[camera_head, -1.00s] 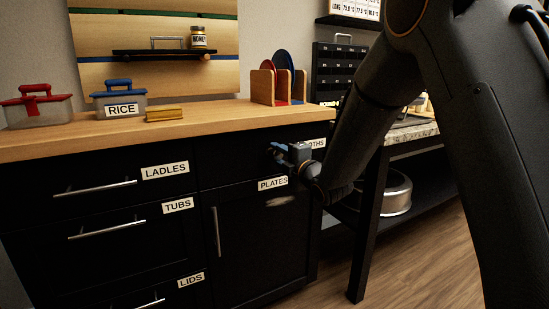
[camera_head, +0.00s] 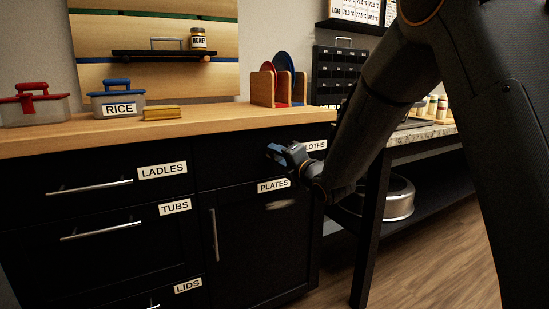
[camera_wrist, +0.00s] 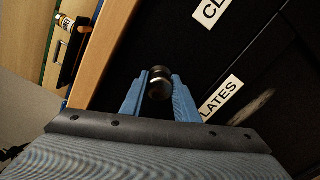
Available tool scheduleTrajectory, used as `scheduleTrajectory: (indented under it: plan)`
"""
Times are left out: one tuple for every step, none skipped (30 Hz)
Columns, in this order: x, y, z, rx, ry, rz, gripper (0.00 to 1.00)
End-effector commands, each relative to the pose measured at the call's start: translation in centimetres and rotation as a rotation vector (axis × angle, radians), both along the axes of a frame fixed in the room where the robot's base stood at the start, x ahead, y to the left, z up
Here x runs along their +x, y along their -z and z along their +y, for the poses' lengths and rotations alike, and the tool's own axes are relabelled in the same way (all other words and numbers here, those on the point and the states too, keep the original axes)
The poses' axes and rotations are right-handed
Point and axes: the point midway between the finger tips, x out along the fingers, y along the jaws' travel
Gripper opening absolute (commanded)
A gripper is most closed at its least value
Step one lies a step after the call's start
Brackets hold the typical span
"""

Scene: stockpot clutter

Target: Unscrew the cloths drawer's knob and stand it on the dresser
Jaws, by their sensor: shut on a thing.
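The cloths drawer's black front (camera_head: 233,165) is at the right end of the dresser, with its "CLOTHS" label (camera_head: 315,145) partly hidden behind my arm. My gripper (camera_head: 275,150) is at this drawer front, above the "PLATES" label. In the wrist view, the dark round knob (camera_wrist: 158,84) sits between the blue fingertips of my gripper (camera_wrist: 159,85), which are shut on it. The head view hides the knob behind the gripper. I cannot tell whether the knob is still attached to the drawer. The dresser's wooden top (camera_head: 215,119) is just above the gripper.
On the dresser top stand a red-lidded box (camera_head: 33,107), a blue-lidded RICE box (camera_head: 117,99), a yellow block (camera_head: 162,113) and a rack with plates (camera_head: 277,86). The top's front middle is clear. A stone-topped bench (camera_head: 423,133) stands to the right.

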Motion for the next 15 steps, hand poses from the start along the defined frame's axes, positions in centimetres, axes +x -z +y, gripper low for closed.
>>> scheduleTrajectory:
  plan:
    - [0.0,-0.05,-0.01,0.001,0.0,0.001,0.0]
    - [0.0,-0.05,-0.01,0.001,0.0,0.001,0.0]
    - [0.0,-0.06,-0.01,0.001,0.0,0.001,0.0]
    - [0.0,-0.06,-0.02,0.002,0.0,0.001,0.31]
    - [0.0,-0.05,-0.02,0.002,0.0,0.001,0.36]
    - [0.0,-0.05,-0.01,0.002,0.0,0.001,0.43]
    - [0.0,-0.05,-0.01,0.002,0.0,0.001,0.48]
    - [0.0,-0.05,-0.01,0.002,0.0,0.001,0.5]
    - [0.0,-0.04,-0.02,0.002,0.0,0.002,0.5]
    - [0.0,-0.04,-0.02,0.002,0.0,0.002,0.5]
    - [-0.01,-0.04,-0.01,0.002,0.0,0.002,0.5]
    - [0.0,-0.03,-0.01,0.002,0.0,0.002,0.5]
    - [0.0,-0.03,-0.01,0.002,0.0,0.002,0.5]
    - [-0.01,0.0,-0.01,0.002,0.0,0.002,0.5]
    - [-0.02,0.0,-0.01,0.005,0.0,0.003,0.5]
